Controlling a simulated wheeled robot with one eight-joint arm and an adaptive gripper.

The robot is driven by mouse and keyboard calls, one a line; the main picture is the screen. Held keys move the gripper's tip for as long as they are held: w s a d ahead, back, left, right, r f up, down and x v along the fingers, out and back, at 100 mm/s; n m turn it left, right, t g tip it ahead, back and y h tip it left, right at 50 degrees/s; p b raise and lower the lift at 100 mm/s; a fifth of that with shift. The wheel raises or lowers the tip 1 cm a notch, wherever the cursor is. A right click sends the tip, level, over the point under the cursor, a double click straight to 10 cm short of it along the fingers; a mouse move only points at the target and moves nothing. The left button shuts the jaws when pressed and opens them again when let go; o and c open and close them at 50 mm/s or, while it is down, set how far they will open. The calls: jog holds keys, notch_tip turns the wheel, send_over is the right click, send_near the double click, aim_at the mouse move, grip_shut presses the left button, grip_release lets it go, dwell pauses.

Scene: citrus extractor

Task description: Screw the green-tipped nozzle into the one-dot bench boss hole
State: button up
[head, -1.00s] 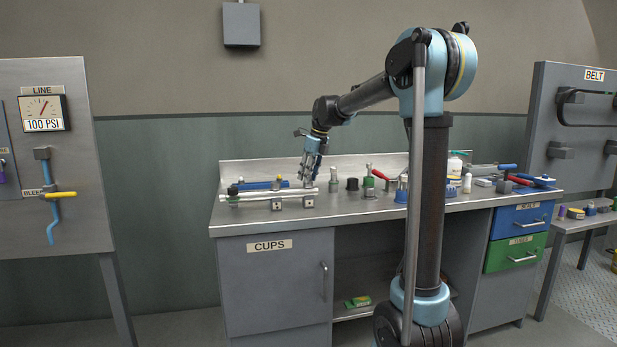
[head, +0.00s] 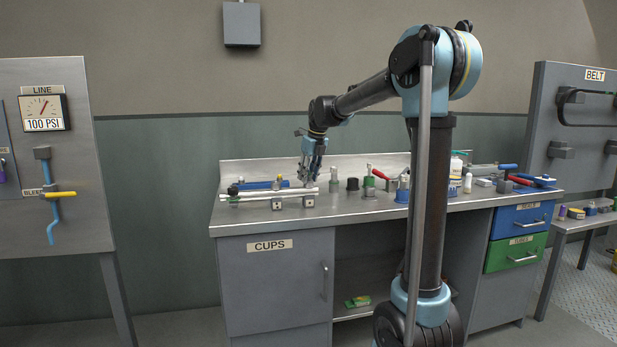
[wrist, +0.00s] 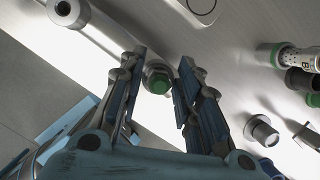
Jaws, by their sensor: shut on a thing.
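My gripper (head: 310,176) is low over the left part of the bench, just above and behind the pale rail. The nozzle's far end is hidden. Two small grey blocks with dark marks, a left one (head: 277,204) and a right one (head: 308,202), stand at the bench's front edge below the gripper. Their dots are too small to count, so I cannot tell which is the one-dot boss.
The pale rail (head: 262,196) and a blue bar (head: 262,185) lie at the left of the bench (head: 345,208). A black knob (head: 352,184), a red-handled tool (head: 378,173) and several bottles stand to the right. A grey cylinder (wrist: 262,131) shows right of the fingers in the wrist view.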

dwell(0.3)
jog(key=shift+m, duration=0.9)
jog(key=o, duration=1.1)
jog(key=shift+c, duration=0.2)
jog(key=v, duration=1.2)
jog(key=shift+a+f, duration=0.1)
jog(key=shift+a, duration=0.05)
jog(key=o, duration=0.6)
